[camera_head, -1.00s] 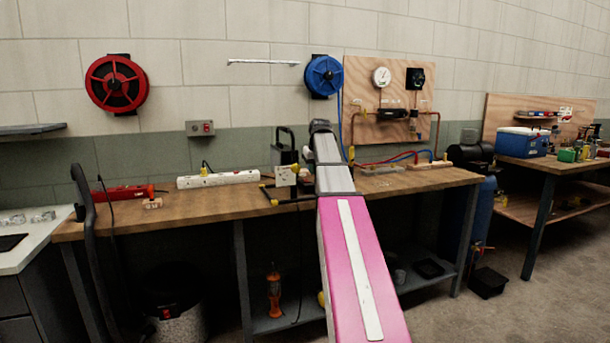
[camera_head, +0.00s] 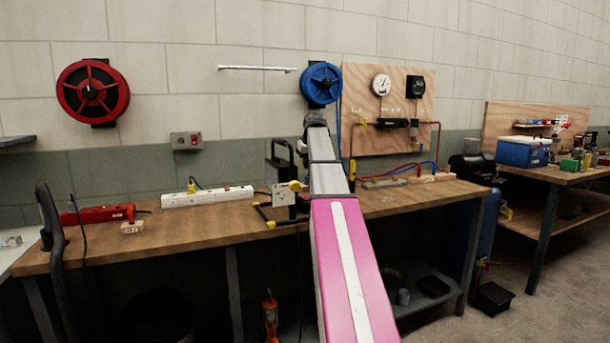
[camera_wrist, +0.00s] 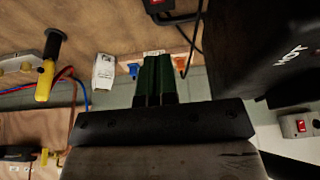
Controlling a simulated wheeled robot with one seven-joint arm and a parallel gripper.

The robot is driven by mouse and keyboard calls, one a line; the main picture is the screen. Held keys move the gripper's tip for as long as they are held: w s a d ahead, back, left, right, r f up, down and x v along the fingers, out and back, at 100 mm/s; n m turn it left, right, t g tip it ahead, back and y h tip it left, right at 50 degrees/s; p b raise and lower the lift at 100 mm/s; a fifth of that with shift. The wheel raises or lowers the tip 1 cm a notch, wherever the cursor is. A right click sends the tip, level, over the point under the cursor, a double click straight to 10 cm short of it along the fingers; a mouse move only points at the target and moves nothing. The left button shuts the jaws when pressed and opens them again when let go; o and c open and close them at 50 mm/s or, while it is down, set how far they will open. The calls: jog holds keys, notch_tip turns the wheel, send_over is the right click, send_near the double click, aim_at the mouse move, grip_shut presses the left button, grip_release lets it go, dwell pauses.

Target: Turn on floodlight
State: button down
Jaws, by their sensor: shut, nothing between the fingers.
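A black housing marked "HOT" (camera_wrist: 285,60), apparently the floodlight, fills the upper right of the wrist view. In the head view, a dark handled unit (camera_head: 281,165) and a pale plate on a yellow-tipped stand (camera_head: 284,197) sit on the bench beside my arm; they seem to be the floodlight. My gripper (camera_wrist: 155,60) is shut and empty, with dark green fingers pointing toward the bench edge. A red rocker switch (camera_wrist: 157,3) shows at the top of the wrist view, beyond the fingertips. In the head view my arm hides the gripper.
The wooden bench (camera_head: 180,235) carries a white power strip (camera_head: 207,197) and a red power strip (camera_head: 100,214). A grey switch box (camera_head: 186,140) is on the wall.

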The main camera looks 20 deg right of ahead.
aim_at(304, 197)
jog(key=x, duration=1.2)
jog(key=shift+s+f, duration=0.2)
jog(key=shift+f, duration=0.3)
